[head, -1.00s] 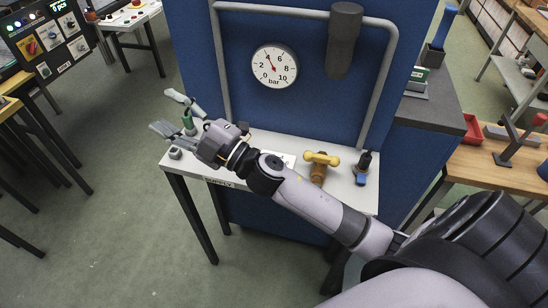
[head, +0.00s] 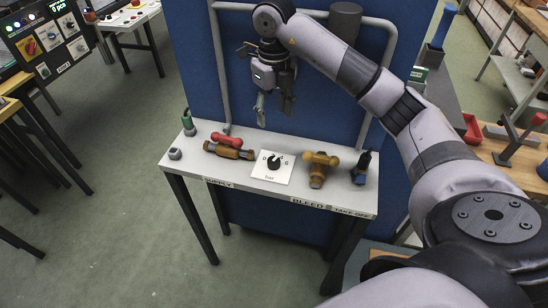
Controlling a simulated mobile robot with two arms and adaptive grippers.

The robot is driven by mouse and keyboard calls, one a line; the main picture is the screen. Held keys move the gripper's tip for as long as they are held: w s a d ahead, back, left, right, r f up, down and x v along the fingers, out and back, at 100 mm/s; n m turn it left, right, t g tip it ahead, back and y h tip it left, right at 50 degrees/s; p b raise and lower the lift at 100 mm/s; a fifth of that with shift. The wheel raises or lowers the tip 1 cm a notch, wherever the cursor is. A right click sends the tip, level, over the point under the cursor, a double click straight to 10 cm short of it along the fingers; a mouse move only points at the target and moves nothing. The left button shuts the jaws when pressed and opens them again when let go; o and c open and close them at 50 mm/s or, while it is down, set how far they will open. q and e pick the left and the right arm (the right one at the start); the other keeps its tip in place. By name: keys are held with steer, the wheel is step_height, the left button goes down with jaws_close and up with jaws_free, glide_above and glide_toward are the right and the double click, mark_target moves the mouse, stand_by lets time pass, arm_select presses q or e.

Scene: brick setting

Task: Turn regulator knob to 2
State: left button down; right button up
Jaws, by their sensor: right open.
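The regulator knob (head: 274,162) is a black knob on a white square plate (head: 270,175) marked with digits and "bar", at the middle of the narrow grey bench. Its exact setting is too small to read. My right gripper (head: 274,110) hangs fingers down above and slightly behind the knob, open and empty, apart from it. My right arm now covers the pressure gauge on the blue panel. My left gripper is not in view.
On the bench (head: 180,150), a brass valve with a red handle (head: 228,146) lies left of the knob and a yellow-handled valve (head: 318,168) right of it. A blue-and-black fitting (head: 361,168) stands further right. A pipe frame (head: 222,80) rises behind.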

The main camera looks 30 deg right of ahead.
mark_target(274, 160)
step_height(274, 160, down, 17)
steer(key=p, duration=0.4)
steer(key=shift+f, duration=0.15)
steer(key=shift+c, duration=0.6)
steer(key=c, duration=1)
